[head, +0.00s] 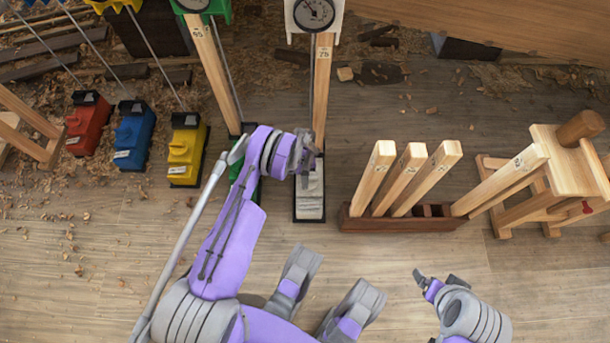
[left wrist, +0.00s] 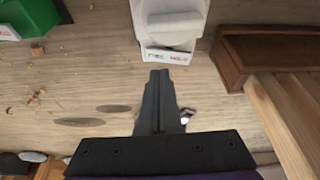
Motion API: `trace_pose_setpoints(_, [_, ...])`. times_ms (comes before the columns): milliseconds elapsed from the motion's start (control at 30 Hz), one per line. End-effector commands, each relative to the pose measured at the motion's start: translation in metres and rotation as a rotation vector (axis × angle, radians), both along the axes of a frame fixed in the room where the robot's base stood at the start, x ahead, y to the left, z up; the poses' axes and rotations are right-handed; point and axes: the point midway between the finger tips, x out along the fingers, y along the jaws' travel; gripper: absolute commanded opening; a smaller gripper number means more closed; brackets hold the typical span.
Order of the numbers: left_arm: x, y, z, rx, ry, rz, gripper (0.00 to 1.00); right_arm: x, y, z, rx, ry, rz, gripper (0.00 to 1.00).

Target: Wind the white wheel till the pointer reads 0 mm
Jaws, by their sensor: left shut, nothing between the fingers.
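The white jack unit (head: 311,205) stands on the floor below the middle post, whose dial (head: 314,13) has a white housing at the top edge. The pointer's reading is too small to tell. In the left wrist view the white unit (left wrist: 172,28) shows a rounded white part, perhaps the wheel, and a labelled front edge. My left gripper (head: 305,168) is over the far end of the white unit, partly hiding it. In the left wrist view its fingers (left wrist: 158,78) are shut and empty, with their tips just short of the labelled edge; contact is not visible. My right gripper (head: 438,280) is at lower right, small and unclear.
Red (head: 88,125), blue (head: 134,135) and yellow (head: 187,150) units stand at left. A green one (head: 246,190) is partly behind my left arm. A brown block (head: 400,222) with wooden posts stands right of the white unit. A wooden stand (head: 570,165) is farther right.

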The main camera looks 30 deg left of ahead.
Motion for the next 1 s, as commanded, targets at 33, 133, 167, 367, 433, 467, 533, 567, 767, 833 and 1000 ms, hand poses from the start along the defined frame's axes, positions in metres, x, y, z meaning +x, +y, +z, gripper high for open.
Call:
trace_pose_setpoints(33, [-0.003,-0.003,-0.013,0.000,0.000,-0.001,0.00,0.001,0.000,-0.004,0.000,0.000,0.000,0.91])
trace_pose_setpoints(133, [-0.008,-0.007,-0.032,0.000,0.000,0.000,0.00,0.002,0.000,-0.008,0.000,0.000,0.000,0.91])
trace_pose_setpoints(167, [-0.007,-0.006,-0.035,0.001,-0.001,0.001,0.00,0.002,0.000,-0.009,0.000,0.000,0.000,0.91])
trace_pose_setpoints(367, [0.017,0.012,-0.031,0.001,0.000,0.003,0.00,0.003,0.000,-0.014,0.000,-0.001,0.000,0.91])
trace_pose_setpoints(433, [0.021,0.015,-0.031,0.001,0.000,0.002,0.00,0.003,0.000,-0.015,0.000,-0.001,0.000,0.91])
trace_pose_setpoints(467, [0.022,0.015,-0.031,0.001,0.000,0.002,0.00,0.003,0.000,-0.015,0.000,-0.001,0.000,0.91])
trace_pose_setpoints(533, [0.024,0.016,-0.030,0.001,0.000,0.002,0.00,0.003,0.000,-0.015,0.000,-0.001,0.000,0.91])
trace_pose_setpoints(567, [0.024,0.017,-0.030,0.001,0.000,0.002,0.00,0.003,0.000,-0.015,0.000,-0.001,0.000,0.91])
trace_pose_setpoints(767, [0.024,0.017,-0.030,0.001,0.000,0.002,0.00,0.003,0.000,-0.015,0.000,-0.001,0.000,0.91])
trace_pose_setpoints(833, [0.024,0.017,-0.030,0.001,0.000,0.002,0.00,0.003,0.000,-0.015,0.000,-0.001,0.000,0.91])
trace_pose_setpoints(1000, [0.023,0.017,-0.030,0.001,0.000,0.006,0.00,0.003,0.000,-0.015,0.000,-0.001,0.000,0.91])
